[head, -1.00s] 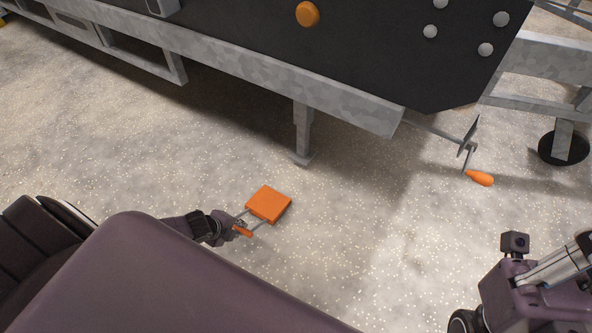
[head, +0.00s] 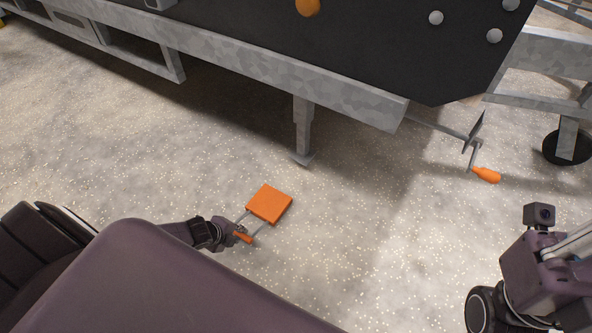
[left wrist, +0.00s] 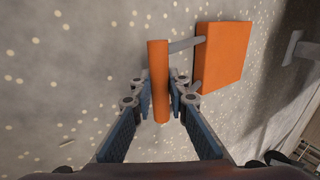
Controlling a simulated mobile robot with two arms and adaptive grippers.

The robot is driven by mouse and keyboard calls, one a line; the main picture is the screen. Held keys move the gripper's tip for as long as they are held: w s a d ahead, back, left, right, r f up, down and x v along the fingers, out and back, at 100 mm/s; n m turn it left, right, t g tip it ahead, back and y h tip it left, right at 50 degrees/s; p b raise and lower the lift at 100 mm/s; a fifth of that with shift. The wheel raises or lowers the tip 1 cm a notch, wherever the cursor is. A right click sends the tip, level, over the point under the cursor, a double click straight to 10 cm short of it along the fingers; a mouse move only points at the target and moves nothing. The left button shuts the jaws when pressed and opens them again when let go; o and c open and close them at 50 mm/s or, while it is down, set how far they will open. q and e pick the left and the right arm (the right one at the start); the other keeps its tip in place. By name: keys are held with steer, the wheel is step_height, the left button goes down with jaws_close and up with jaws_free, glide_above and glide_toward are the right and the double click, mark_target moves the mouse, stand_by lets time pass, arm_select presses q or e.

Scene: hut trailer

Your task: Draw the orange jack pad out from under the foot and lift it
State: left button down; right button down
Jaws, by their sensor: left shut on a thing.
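The orange jack pad (head: 269,203) is a flat square block with two grey rods leading to an orange grip bar (head: 243,237). In the head view it is clear of the jack foot (head: 302,158), to its lower left. My left gripper (head: 237,231) is shut on the grip bar. In the left wrist view the bar (left wrist: 158,80) stands between the fingers (left wrist: 160,88), and the pad (left wrist: 222,55) is beyond it. I cannot tell how high the pad is above the floor. My right arm shows at the lower right, but its gripper fingers are not in view.
The trailer's grey frame rail (head: 250,80) runs overhead behind the pad. A crank with an orange handle (head: 486,174) sticks out at the right. The speckled floor (head: 370,230) in front is clear.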

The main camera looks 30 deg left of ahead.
arm_select(q)
steer(key=shift+f, duration=0.15)
steer(key=c, duration=1.8)
jaws_free()
steer(key=v, duration=1.2)
